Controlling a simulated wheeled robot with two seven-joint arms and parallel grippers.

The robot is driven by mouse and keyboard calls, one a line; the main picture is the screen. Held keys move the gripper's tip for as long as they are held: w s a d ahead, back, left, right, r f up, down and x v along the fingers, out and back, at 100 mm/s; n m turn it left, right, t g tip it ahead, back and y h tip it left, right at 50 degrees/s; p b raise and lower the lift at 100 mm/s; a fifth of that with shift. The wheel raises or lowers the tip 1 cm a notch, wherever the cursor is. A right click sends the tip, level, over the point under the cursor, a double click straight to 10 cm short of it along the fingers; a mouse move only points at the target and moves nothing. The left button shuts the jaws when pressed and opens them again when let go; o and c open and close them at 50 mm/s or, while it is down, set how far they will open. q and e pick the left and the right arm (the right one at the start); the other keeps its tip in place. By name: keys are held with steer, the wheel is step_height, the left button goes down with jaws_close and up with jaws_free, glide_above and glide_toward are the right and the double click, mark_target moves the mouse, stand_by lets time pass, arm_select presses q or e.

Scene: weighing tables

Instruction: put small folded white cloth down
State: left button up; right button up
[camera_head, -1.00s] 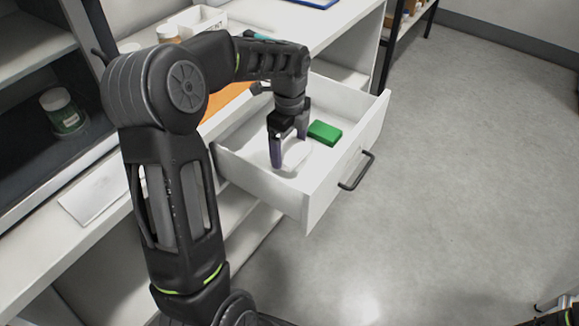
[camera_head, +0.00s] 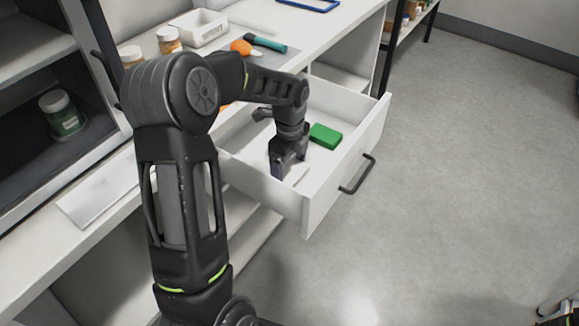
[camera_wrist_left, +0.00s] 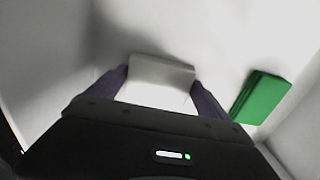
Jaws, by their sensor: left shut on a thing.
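The small folded white cloth (camera_wrist_left: 160,88) is between the two purple-grey fingers of my left gripper (camera_wrist_left: 162,76), which is shut on it. In the head view my left gripper (camera_head: 284,174) points down inside the open white drawer (camera_head: 306,205), near its front left part. A bit of the cloth (camera_head: 297,173) shows beside the fingers, low in the drawer. I cannot tell whether it touches the drawer floor.
A green block (camera_head: 325,135) lies in the drawer, right of the gripper; it also shows in the left wrist view (camera_wrist_left: 261,97). The drawer's handle (camera_head: 357,174) sticks out. On the counter are a white bin (camera_head: 200,30), small jars (camera_head: 168,40) and a teal-handled tool (camera_head: 266,43).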

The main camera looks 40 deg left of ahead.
mark_target(290, 170)
arm_select(q)
steer(key=shift+f, duration=0.1)
steer(key=o, duration=0.9)
step_height(290, 170, up, 12)
steer(key=shift+r+p, duration=0.15)
steer(key=shift+p, duration=0.5)
steer(key=shift+r, duration=0.1)
